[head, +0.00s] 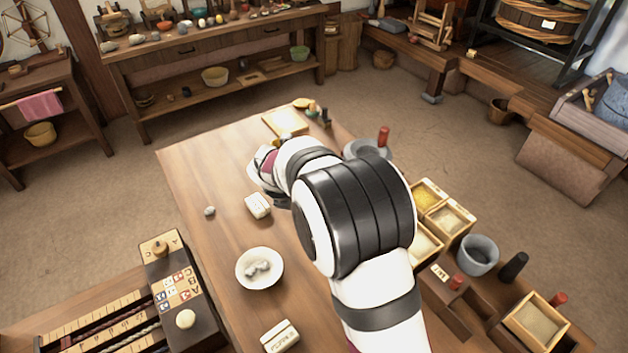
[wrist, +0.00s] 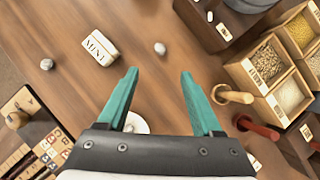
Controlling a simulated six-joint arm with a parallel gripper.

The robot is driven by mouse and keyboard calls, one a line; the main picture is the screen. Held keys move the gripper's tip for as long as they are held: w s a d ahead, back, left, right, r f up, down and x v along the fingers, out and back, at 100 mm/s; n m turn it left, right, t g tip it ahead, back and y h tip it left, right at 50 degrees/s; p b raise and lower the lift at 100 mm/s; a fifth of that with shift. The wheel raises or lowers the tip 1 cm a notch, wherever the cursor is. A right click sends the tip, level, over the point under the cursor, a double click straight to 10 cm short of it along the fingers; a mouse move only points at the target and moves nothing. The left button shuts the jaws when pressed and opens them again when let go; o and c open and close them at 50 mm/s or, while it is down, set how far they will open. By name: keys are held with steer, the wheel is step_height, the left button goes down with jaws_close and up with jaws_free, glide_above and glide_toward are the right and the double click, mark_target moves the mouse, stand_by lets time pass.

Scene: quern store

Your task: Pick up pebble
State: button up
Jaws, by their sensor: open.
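A small pale pebble (wrist: 160,48) lies on the wooden table, just beyond and between my fingertips in the wrist view. The arm hides it in the head view. My gripper (wrist: 160,73) is open with its teal fingers apart and nothing between them. A second pebble (wrist: 47,64) lies farther left, past the white MINT block (wrist: 100,48); it also shows in the head view (head: 209,211). A white dish (head: 244,272) holding pale pebbles stands nearer on the table; in the wrist view my gripper mostly covers it.
A white block (head: 258,205), beside the arm, and another labelled block (head: 280,336) lie on the table (head: 190,165). Wooden boxes of grain (wrist: 265,63) stand to the right, with a wooden-handled tool (wrist: 235,97) nearby. A game board (head: 178,285) is at left. The table's far left is clear.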

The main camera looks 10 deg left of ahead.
steer(key=x, duration=1.3)
steer(key=shift+w+f, duration=0.1)
steer(key=shift+f, duration=0.3)
steer(key=shift+c, duration=0.4)
jaws_close()
